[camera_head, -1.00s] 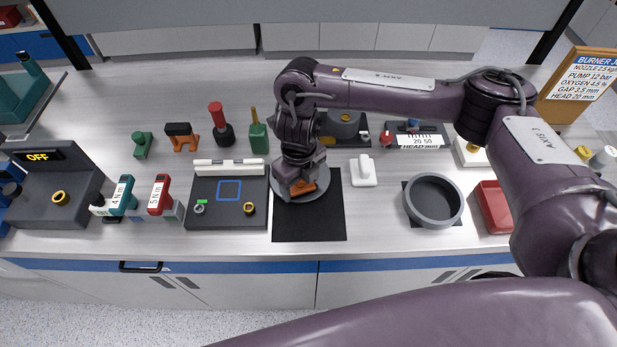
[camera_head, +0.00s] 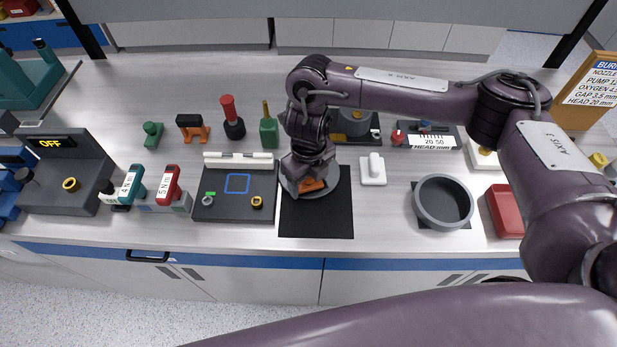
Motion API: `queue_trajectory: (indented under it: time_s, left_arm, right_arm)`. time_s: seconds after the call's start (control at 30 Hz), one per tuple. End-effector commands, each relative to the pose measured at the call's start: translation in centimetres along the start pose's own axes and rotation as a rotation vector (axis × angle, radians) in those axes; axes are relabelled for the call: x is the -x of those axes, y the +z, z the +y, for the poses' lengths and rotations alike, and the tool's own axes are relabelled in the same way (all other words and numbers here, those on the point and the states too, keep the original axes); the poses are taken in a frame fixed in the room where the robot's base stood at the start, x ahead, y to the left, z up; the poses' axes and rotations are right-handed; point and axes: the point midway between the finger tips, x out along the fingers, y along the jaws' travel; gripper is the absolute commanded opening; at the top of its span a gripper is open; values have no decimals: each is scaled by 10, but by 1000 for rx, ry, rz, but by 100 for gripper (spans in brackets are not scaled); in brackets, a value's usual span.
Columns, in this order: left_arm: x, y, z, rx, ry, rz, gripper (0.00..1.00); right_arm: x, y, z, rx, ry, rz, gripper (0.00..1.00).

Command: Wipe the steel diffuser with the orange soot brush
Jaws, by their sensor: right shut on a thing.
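My right gripper (camera_head: 311,187) is over the black mat (camera_head: 318,221), pointing down, and is shut on the orange soot brush (camera_head: 312,184). Only a small orange part of the brush shows below the fingers. The steel diffuser (camera_head: 333,196), a round grey disc, lies on the back part of the mat. The brush is right at the disc, but the gripper hides whether its underside touches. The gripper and wrist hide the disc's left and back part. My left gripper is not in view.
Left of the mat is a dark tray (camera_head: 232,211) with a blue square outline. Right are a white handled block (camera_head: 373,171), a grey round bowl (camera_head: 442,202) and a red tray (camera_head: 505,212). Torque drivers (camera_head: 169,184) and a dark OFF unit (camera_head: 68,172) stand at left. My right arm spans the right side.

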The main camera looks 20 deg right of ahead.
Motion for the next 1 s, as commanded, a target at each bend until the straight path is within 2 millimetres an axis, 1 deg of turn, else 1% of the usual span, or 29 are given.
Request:
queue_trajectory:
  time_s: [0.27,0.5,0.67,1.0]
  left_arm:
    - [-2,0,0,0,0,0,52]
    - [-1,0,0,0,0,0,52]
    - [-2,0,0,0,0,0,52]
    - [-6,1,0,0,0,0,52]
  right_arm:
    - [-2,0,-2,0,0,0,48]
    - [0,-5,-13,-2,0,0,48]
    - [0,-7,-16,-1,0,0,48]
    - [-3,-12,-30,-1,0,0,48]
